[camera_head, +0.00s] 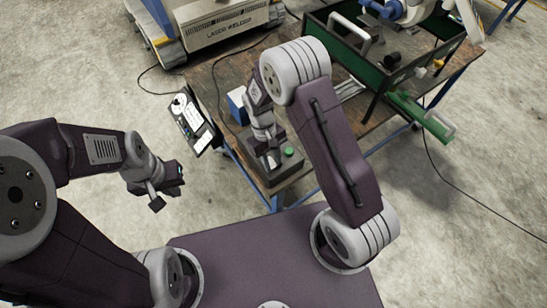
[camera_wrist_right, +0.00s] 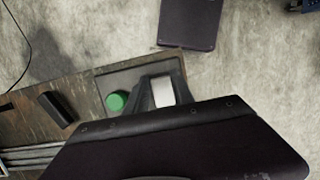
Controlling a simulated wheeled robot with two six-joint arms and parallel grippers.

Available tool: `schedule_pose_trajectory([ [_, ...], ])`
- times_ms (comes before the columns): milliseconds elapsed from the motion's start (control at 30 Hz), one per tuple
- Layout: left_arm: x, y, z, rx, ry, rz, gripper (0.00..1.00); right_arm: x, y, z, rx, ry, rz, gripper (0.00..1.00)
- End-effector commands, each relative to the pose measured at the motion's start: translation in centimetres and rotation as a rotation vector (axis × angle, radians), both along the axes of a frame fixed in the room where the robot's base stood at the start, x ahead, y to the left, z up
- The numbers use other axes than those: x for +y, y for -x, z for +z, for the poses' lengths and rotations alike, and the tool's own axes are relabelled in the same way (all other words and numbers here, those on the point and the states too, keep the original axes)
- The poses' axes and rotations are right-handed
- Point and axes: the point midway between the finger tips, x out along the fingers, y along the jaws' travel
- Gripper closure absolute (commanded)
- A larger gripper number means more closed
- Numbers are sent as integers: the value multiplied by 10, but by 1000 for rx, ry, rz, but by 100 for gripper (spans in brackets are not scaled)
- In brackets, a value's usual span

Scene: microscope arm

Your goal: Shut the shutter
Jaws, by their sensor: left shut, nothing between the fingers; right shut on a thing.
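A dark control box (camera_head: 270,175) with a round green button (camera_head: 289,152) sits at the table's near corner; the box (camera_wrist_right: 110,80) and button (camera_wrist_right: 117,101) also show in the right wrist view. My right gripper (camera_head: 268,142) reaches down onto the box, beside the button. In the right wrist view my right gripper (camera_wrist_right: 162,95) is shut on a pale grey piece (camera_wrist_right: 162,90) at the box; its shape is mostly hidden. I cannot tell which part is the shutter. My left gripper (camera_head: 168,194) is shut and empty, in the air left of the table.
A tilted panel (camera_head: 192,122) stands left of the wooden table (camera_head: 215,75). A blue box (camera_head: 237,104) is behind my right gripper. A green frame (camera_head: 345,55) with a white handle stands on the table's far side. A laser welder (camera_head: 225,25) is at the back.

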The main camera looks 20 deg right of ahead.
Motion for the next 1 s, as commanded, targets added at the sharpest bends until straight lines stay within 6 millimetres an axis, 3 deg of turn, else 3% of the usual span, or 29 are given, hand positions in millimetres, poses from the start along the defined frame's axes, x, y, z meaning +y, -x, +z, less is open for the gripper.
schedule_pose_trajectory([
  [133,0,0,10,1,0,0,100,1,-5,2,79,29,1,100],
  [567,0,0,10,1,0,0,100,1,-6,2,112,43,1,100],
  [600,0,0,10,1,0,0,100,1,-6,2,112,43,1,60],
  [633,0,0,10,1,0,0,100,1,-6,2,112,43,1,52],
  [1000,0,0,9,1,0,0,100,2,-8,5,111,41,0,49],
])
